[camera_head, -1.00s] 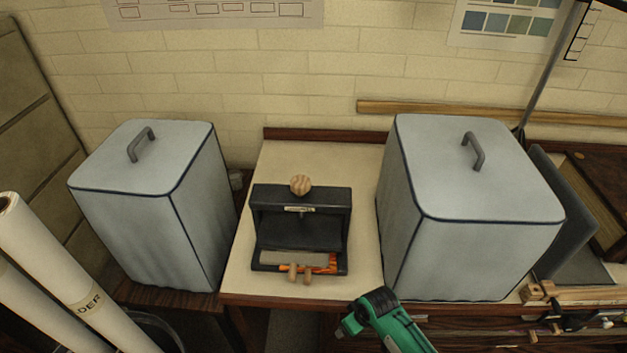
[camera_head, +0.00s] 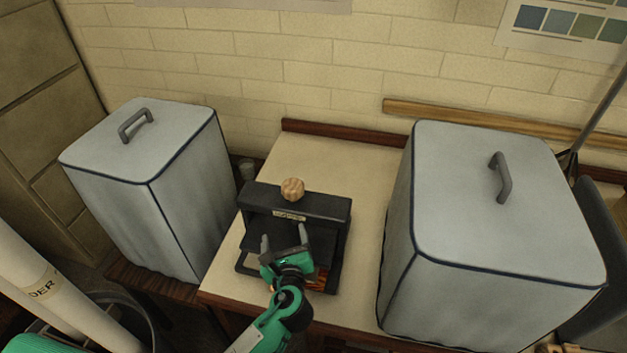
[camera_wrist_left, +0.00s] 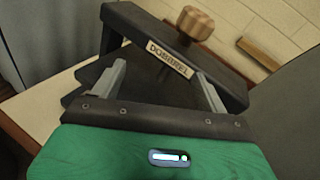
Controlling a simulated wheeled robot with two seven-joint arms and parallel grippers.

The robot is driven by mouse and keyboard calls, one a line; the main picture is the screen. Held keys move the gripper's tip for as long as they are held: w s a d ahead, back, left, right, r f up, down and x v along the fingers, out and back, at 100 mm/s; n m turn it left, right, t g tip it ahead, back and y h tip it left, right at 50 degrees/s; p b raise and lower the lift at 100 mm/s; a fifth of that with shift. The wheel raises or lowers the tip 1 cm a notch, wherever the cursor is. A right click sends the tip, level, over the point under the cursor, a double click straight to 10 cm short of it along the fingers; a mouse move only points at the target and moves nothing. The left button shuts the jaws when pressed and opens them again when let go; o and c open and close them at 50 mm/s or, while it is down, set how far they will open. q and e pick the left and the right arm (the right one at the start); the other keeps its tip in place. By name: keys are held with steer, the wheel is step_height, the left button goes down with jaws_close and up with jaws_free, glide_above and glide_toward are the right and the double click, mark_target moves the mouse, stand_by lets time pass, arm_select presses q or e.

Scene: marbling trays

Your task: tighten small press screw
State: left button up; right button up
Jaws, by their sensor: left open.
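The small black press (camera_head: 337,222) stands on the pale table between two grey covered boxes. Its wooden screw knob (camera_head: 292,189) sits on top of the crossbar. In the left wrist view the knob (camera_wrist_left: 195,23) rises above the crossbar, which bears a name plate (camera_wrist_left: 168,58). My left gripper (camera_head: 284,238) is open and empty in front of the press, below and short of the knob. Its two grey fingers (camera_wrist_left: 162,84) point toward the crossbar. My left arm hides the front of the press base. My right gripper is not in view.
A grey covered box (camera_head: 150,190) with a handle stands left of the press, and a larger one (camera_head: 500,240) stands close on the right. Bare tabletop (camera_head: 366,200) lies beside the press. A brick wall rises behind.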

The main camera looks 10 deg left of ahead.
mark_target(292, 179)
arm_select(q)
steer(key=w+d+r+m+t, duration=0.2)
steer(key=d+r+m, duration=0.1)
steer(key=r, duration=0.2)
steer(key=p+x, duration=0.4)
steer(key=x, duration=0.8)
steer(key=shift+w+a, duration=0.15)
steer(key=shift+a, duration=0.1)
steer(key=shift+w+a, duration=0.15)
steer(key=shift+w, duration=0.45)
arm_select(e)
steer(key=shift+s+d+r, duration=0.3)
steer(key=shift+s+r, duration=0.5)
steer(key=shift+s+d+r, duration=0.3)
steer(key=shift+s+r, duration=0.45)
arm_select(q)
steer(key=c, duration=1)
steer(key=shift+m+h, duration=0.4)
steer(key=shift+h, duration=0.1)
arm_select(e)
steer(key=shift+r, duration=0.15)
